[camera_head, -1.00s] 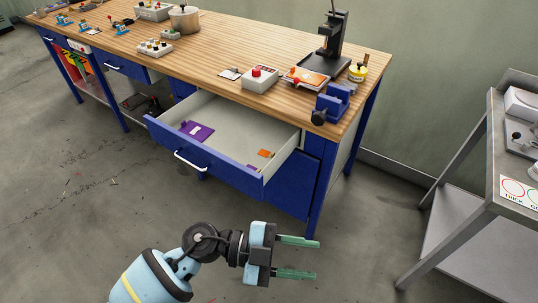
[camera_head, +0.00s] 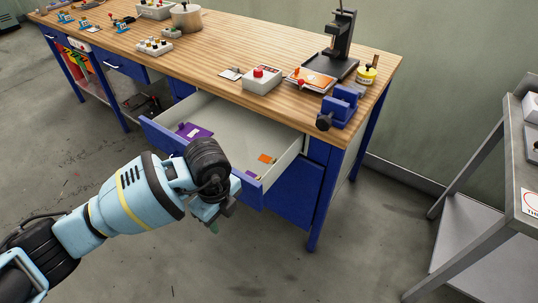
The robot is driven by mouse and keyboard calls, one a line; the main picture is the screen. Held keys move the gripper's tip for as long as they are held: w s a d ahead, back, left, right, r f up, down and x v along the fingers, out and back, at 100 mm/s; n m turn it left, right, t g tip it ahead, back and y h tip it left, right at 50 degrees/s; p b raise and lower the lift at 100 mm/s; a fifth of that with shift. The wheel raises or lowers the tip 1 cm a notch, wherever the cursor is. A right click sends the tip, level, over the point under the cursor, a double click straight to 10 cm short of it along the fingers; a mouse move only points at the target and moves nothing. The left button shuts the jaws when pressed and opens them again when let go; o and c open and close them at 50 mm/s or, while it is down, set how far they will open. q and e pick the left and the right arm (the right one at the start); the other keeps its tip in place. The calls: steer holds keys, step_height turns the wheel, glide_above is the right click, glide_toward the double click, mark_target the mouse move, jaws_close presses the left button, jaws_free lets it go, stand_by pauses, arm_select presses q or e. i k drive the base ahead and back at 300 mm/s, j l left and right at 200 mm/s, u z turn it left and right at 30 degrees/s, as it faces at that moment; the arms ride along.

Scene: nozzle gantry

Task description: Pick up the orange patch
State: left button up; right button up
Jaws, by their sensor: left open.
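A small orange patch (camera_head: 265,158) lies in the right part of the open drawer (camera_head: 283,157) of the workbench. A purple item (camera_head: 194,131) lies at the drawer's left end. A small purple piece (camera_head: 251,174) shows at the drawer's front wall, close to the orange patch. My left gripper (camera_head: 214,226) is in front of the drawer, below and to the left of the orange patch, apart from it. Its fingers are mostly hidden behind my own wrist; only a green fingertip shows. It is open. My right gripper is out of the picture.
The drawer's blue front wall (camera_head: 160,139) stands between my left arm and the drawer's inside. The wooden bench top (camera_head: 215,60) above carries a red-button box (camera_head: 262,80), a blue vise (camera_head: 340,106) and a black press (camera_head: 341,45). A grey cart (camera_head: 470,225) stands at the right.

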mark_target(265, 158)
steer(key=i+l+u, duration=0.2)
steer(key=i+l, duration=0.75)
